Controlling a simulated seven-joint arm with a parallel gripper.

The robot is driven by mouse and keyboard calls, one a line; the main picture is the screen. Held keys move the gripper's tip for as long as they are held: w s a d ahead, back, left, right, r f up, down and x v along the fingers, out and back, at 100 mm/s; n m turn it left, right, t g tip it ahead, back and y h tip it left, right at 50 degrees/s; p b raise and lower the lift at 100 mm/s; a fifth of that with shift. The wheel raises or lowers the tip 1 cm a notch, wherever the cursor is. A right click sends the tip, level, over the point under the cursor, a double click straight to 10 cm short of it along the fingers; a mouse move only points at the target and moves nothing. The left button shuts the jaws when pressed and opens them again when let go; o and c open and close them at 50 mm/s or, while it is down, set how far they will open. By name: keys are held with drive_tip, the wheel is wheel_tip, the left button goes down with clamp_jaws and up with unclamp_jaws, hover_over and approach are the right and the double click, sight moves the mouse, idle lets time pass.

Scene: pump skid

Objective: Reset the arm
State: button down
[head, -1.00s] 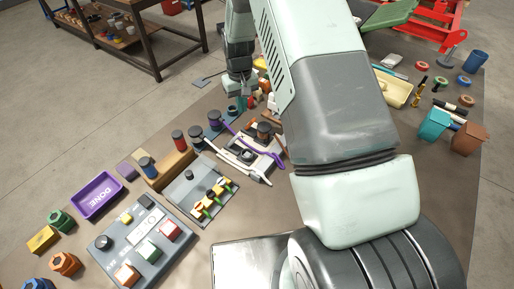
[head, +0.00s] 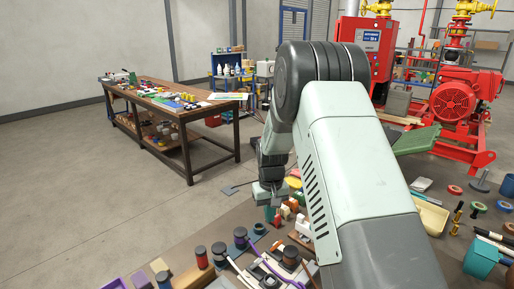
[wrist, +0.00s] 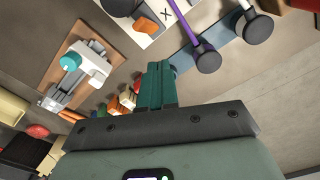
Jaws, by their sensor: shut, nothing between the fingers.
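My arm reaches out over the near table (head: 425,195) in the head view. My gripper (head: 270,212) is at the far end of the arm, pointing down above the far edge of the tabletop. In the wrist view the green fingers of my gripper (wrist: 158,68) lie together with nothing between them. They are apart from the objects around them as far as I can tell. The arm hides part of the table behind it.
Black-capped cylinders (head: 219,252), a purple rod (wrist: 190,32) and small coloured blocks (wrist: 125,100) are near my gripper. A yellow tray (head: 432,216) is to the right. Across open floor (head: 90,190) stand a workbench (head: 165,108) and a red pump (head: 457,100).

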drive_tip(key=s+d+r+t, duration=0.1)
drive_tip(key=s+r, duration=0.3)
drive_tip(key=r, duration=0.4)
drive_tip(key=s+d+r+m+t, duration=0.1)
drive_tip(key=s+r, duration=0.3)
drive_tip(key=r, duration=0.4)
drive_tip(key=s+d+r+t, duration=0.1)
drive_tip(key=s+r, duration=0.4)
drive_tip(key=r, duration=0.3)
drive_tip(key=s+d+r+t, duration=0.1)
drive_tip(key=s+r, duration=0.2)
drive_tip(key=s, duration=0.7)
drive_tip(key=s+d+r+m+t, duration=0.1)
drive_tip(key=s+r, duration=0.2)
drive_tip(key=s, duration=0.7)
drive_tip(key=shift+s+d+m, duration=0.25)
drive_tip(key=shift+s+m, duration=0.05)
